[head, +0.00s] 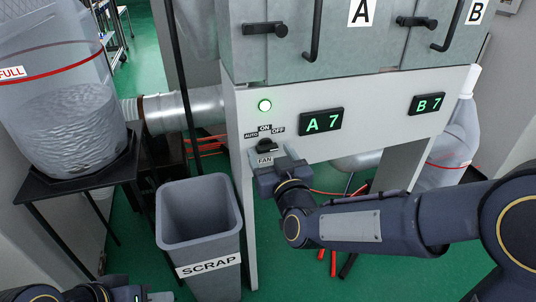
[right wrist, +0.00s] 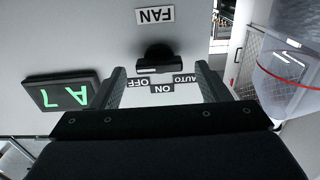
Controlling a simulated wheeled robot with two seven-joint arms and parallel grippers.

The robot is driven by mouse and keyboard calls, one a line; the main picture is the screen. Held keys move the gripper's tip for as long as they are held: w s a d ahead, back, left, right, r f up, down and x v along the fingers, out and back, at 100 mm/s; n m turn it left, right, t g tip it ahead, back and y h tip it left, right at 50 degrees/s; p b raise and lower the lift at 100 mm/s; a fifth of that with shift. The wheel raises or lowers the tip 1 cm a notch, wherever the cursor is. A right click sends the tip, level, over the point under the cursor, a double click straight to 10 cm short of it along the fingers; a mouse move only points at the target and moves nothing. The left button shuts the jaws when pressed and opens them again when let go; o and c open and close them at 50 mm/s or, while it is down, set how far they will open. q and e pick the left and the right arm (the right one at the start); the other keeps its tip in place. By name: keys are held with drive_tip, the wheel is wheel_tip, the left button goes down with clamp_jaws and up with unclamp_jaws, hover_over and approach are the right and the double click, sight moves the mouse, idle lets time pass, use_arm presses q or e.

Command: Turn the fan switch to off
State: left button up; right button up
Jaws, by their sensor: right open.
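The fan switch (head: 265,146) is a black knob on the pale panel, with AUTO, ON and OFF labels above it and a FAN label below. In the right wrist view the fan switch (right wrist: 155,55) appears upside down; I cannot tell for sure which label it points to. My right gripper (head: 274,160) is at the panel, just below and beside the knob. In its wrist view the right gripper (right wrist: 160,75) is open, its fingers apart on either side of the knob, not closed on it. My left gripper (head: 148,295) is partly visible at the bottom edge.
Lit displays, A7 (head: 321,121) and B7 (head: 427,104), are to the right. A grey scrap bin (head: 200,243) stands below left. A clear container (head: 60,140) on a black stand is at far left, joined to a duct (head: 185,108).

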drive_tip(key=shift+x, duration=0.8)
drive_tip(key=c, duration=1)
drive_tip(key=shift+n, duration=0.4)
drive_tip(key=n+p, duration=0.1)
drive_tip(key=n, duration=0.2)
drive_tip(key=shift+n, duration=0.4)
drive_tip(key=n+p, duration=0.1)
drive_tip(key=n, duration=0.3)
drive_tip(key=shift+a, duration=0.1)
drive_tip(key=shift+f+n, duration=0.1)
drive_tip(key=shift+n, duration=0.2)
